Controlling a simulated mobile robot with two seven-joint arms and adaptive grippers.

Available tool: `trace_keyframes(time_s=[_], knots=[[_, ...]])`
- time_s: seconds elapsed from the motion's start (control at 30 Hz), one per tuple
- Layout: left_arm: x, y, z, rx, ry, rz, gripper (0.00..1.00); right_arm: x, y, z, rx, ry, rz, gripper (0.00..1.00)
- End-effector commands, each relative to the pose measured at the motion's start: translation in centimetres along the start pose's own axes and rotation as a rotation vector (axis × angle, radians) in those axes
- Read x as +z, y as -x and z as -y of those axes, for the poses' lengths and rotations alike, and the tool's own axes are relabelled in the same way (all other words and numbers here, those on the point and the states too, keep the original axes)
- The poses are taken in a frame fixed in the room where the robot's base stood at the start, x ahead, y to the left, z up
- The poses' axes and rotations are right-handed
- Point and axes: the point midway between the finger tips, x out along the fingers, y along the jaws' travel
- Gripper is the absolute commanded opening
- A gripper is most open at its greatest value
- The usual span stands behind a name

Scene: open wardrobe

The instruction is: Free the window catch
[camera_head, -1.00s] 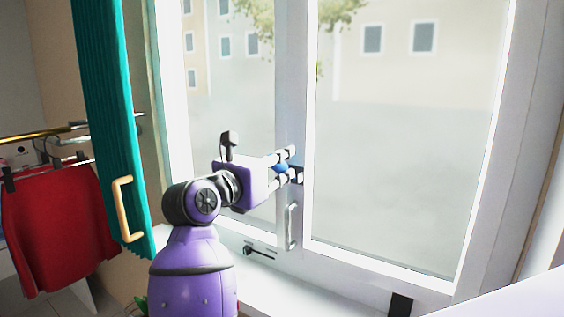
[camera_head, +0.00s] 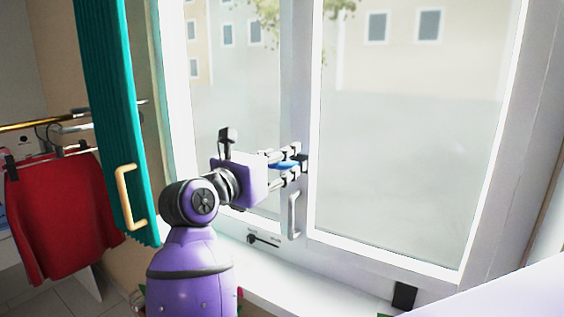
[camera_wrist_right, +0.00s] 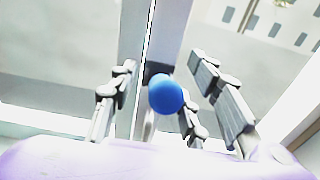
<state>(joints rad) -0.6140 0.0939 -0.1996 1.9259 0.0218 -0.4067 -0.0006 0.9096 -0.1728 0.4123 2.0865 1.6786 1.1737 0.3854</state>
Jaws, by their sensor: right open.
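The window catch shows as a blue lever (camera_head: 284,164) on a dark mount on the white window frame. In the right wrist view its blue round end (camera_wrist_right: 166,94) faces the camera, with the dark mount behind it. My right gripper (camera_head: 291,165) is open around the catch, with fingers above and below the blue part in the head view. In the wrist view the fingers stand on both sides of the blue end, and contact cannot be told. The fingers partly hide the catch. My left gripper is out of view.
A pale pull handle (camera_head: 294,214) sits on the frame below the catch. A small black lever (camera_head: 264,239) is near the sill. A teal wardrobe door (camera_head: 112,110) with a tan handle stands left of my arm. A red garment (camera_head: 62,215) hangs from a rail beyond it.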

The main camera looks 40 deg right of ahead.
Motion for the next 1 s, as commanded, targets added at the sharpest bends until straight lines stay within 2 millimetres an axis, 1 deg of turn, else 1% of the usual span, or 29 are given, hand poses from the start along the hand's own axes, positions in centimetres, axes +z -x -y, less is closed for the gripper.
trace_keyframes(time_s=[0.23, 0.33, 1.0], knots=[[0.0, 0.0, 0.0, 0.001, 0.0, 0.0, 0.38, 0.0, 0.0, 0.1, -0.002, 0.0, 0.0, 0.44], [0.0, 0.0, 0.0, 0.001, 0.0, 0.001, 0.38, 0.0, 0.4, 0.1, -0.001, 0.001, 0.0, 0.44], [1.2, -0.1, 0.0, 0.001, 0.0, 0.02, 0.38, -0.1, 7.0, 0.0, -0.001, 0.003, -0.001, 0.44]])
